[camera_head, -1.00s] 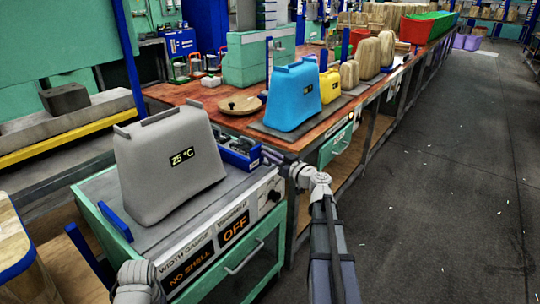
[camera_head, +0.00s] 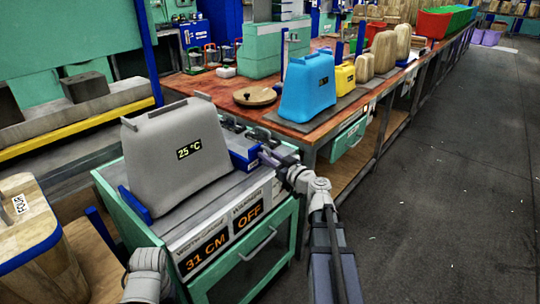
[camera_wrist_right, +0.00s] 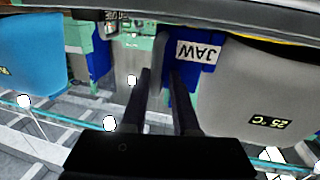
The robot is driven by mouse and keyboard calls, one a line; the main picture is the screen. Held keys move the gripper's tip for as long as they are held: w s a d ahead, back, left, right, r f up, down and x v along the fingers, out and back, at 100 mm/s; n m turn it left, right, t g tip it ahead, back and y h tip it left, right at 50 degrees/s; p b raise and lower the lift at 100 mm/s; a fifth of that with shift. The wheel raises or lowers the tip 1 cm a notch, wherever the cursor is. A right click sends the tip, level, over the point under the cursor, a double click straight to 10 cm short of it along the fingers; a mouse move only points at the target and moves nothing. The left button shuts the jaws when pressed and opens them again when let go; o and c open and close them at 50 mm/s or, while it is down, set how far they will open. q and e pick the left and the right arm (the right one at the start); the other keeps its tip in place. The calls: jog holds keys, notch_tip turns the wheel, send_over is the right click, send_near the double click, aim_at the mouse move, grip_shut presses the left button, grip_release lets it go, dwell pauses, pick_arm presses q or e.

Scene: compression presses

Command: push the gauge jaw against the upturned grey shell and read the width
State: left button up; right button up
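The upturned grey shell (camera_head: 178,165) sits on the gauge bench (camera_head: 215,203), its display showing 25 °C. It also shows in the wrist view (camera_wrist_right: 262,85). A blue plate (camera_head: 135,205) stands at its left side. The blue gauge jaw (camera_head: 243,152) is at the shell's right side, apparently against it; its JAW label shows in the wrist view (camera_wrist_right: 199,53). My right gripper (camera_head: 268,157) is at the jaw's outer side; its fingers (camera_wrist_right: 163,75) are apart, one overlapping the jaw. The width display (camera_head: 206,252) reads 31 CM.
A second display (camera_head: 248,217) reads OFF. A blue shell (camera_head: 307,88) and a yellow shell (camera_head: 342,77) stand on the long red-brown table behind. A wooden block (camera_head: 35,235) with a blue edge is at the left. The floor (camera_head: 440,180) at the right is clear.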

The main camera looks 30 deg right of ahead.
jog(key=shift+d, duration=0.1)
jog(key=s+d, duration=0.1)
jog(key=s, duration=0.6)
jog(key=shift+s+d, duration=0.25)
jog(key=shift+s, duration=0.1)
dwell(0.5)
